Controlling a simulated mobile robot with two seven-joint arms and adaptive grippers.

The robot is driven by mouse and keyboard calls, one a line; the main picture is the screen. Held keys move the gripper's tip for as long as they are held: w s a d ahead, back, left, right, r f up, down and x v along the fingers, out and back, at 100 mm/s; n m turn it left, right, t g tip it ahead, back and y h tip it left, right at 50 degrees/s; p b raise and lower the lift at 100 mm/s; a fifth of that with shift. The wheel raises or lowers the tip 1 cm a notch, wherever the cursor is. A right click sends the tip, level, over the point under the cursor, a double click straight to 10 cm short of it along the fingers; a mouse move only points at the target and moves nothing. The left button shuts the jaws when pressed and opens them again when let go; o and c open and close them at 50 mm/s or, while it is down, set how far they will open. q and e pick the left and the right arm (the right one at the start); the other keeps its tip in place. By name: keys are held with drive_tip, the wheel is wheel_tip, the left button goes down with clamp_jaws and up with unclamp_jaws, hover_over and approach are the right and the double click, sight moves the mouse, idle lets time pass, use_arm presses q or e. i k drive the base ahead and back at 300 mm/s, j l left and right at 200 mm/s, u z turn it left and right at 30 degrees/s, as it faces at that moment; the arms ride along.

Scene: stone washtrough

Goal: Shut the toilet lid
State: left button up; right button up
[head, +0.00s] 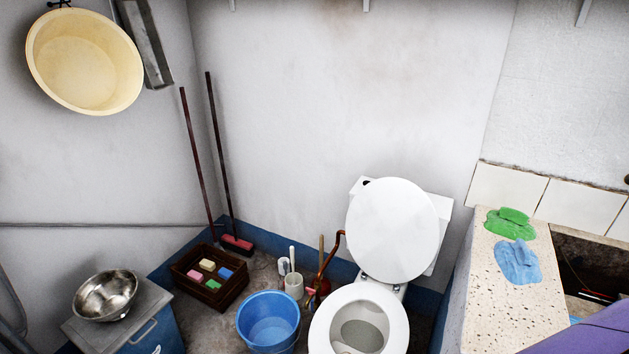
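The white toilet (400,317) stands at the lower middle right of the head view, in front of the back wall. Its oval lid (392,230) is raised and leans back against the white tank (440,212). The seat ring (323,327) lies down on the bowl, and the bowl's inside shows. The bottom edge of the picture cuts off the front of the toilet. Neither of my grippers is in view, and nothing touches the lid.
A blue bucket (268,321) and a brush holder (293,286) stand left of the toilet. A crate of soaps (187,281) and a cabinet with a metal bowl (106,295) are farther left. The stone trough (487,300) with green and blue cloths is close on the right.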

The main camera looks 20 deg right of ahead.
sight(392, 228)
drive_tip(key=z, duration=1.35)
